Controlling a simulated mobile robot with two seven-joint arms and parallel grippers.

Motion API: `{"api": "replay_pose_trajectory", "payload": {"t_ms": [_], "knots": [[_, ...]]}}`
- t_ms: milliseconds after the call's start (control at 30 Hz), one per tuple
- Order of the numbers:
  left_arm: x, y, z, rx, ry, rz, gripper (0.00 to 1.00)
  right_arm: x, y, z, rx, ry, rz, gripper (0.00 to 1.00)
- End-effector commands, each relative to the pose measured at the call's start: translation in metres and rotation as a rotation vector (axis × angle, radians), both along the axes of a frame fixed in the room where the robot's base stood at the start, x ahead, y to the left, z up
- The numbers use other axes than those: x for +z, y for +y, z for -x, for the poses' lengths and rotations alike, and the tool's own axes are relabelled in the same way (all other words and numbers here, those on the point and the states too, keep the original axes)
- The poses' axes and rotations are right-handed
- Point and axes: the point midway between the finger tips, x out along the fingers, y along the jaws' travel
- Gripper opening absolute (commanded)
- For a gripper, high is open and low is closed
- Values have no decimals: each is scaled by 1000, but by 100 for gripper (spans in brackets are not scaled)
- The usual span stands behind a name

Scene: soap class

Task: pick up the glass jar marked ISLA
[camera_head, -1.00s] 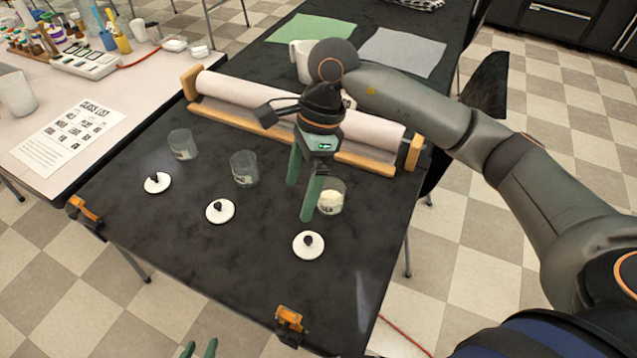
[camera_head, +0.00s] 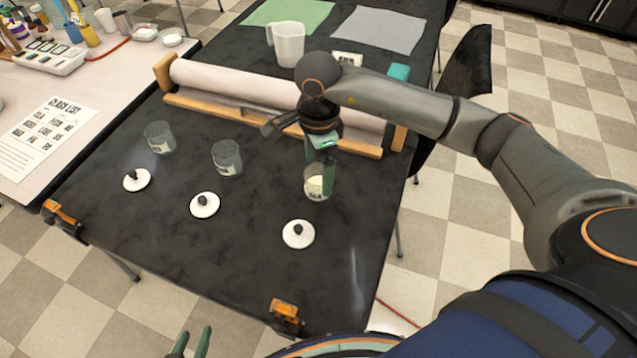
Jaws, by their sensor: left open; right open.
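Three glass jars stand in a row on the black table: a left jar (camera_head: 160,138), a middle jar (camera_head: 228,158) and a right jar (camera_head: 314,188) with pale contents. Their labels are too small to read, so I cannot tell which says ISLA. My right gripper (camera_head: 321,172) is open at the right jar, with its green fingers overlapping the jar's upper part. I cannot tell whether they touch the glass. My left gripper (camera_head: 192,343) is open and empty at the bottom edge of the picture, away from the jars.
White lids with black knobs lie in front of the jars: left (camera_head: 137,180), middle (camera_head: 205,205), right (camera_head: 298,235). A paper roll (camera_head: 235,86) on a wooden holder lies behind. Orange clamps (camera_head: 286,312) grip the front edge. A white pitcher (camera_head: 287,45) stands farther back.

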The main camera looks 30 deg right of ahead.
Motion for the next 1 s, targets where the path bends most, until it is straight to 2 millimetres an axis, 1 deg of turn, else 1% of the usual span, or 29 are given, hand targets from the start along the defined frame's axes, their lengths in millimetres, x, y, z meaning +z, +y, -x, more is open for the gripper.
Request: {"api": "replay_pose_trajectory", "payload": {"t_ms": [33,100,200,433,467,1000], "knots": [[0,0,0,0,0,0,44,-9,-2,2,-1,4,1,100],[-1,0,0,0,0,0,44,-18,-1,1,-1,2,0,100],[-1,0,0,-1,0,-1,44,-25,-2,1,-1,1,0,100],[-1,0,0,-1,1,-1,44,-26,-1,0,0,-1,0,100],[-1,0,0,-1,1,-1,44,-26,-1,0,0,-1,0,98],[-1,0,-2,0,-3,-2,44,-25,-1,0,0,0,0,37]]}}
